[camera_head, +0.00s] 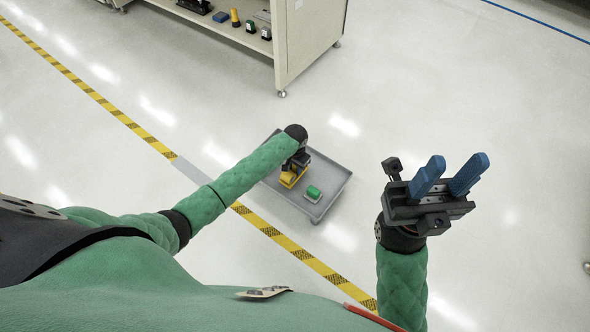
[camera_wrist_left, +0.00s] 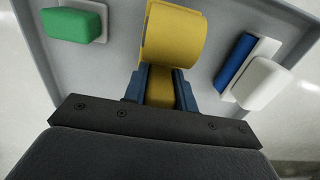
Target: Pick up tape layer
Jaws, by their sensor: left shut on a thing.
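The yellow tape layer (camera_wrist_left: 172,38) has a rounded, roll-like top and a narrower yellow part below it. In the left wrist view, the two blue fingers of my left gripper (camera_wrist_left: 160,88) are on either side of that narrower part, shut on it. In the head view, my left gripper (camera_head: 297,163) is over the grey tray, and the tape layer (camera_head: 288,180) shows partly beneath it. Whether it touches the tray floor is hidden. My right gripper (camera_head: 448,178) is empty, its blue fingers apart, held up right of the tray.
The grey tray (camera_head: 338,179) stands low on the floor. It also holds a green-and-white block (camera_head: 313,192) and, in the wrist view, a blue piece (camera_wrist_left: 236,62) and a white block (camera_wrist_left: 263,84). A shelf unit (camera_head: 305,40) stands behind. Yellow-black tape (camera_head: 270,232) crosses the floor.

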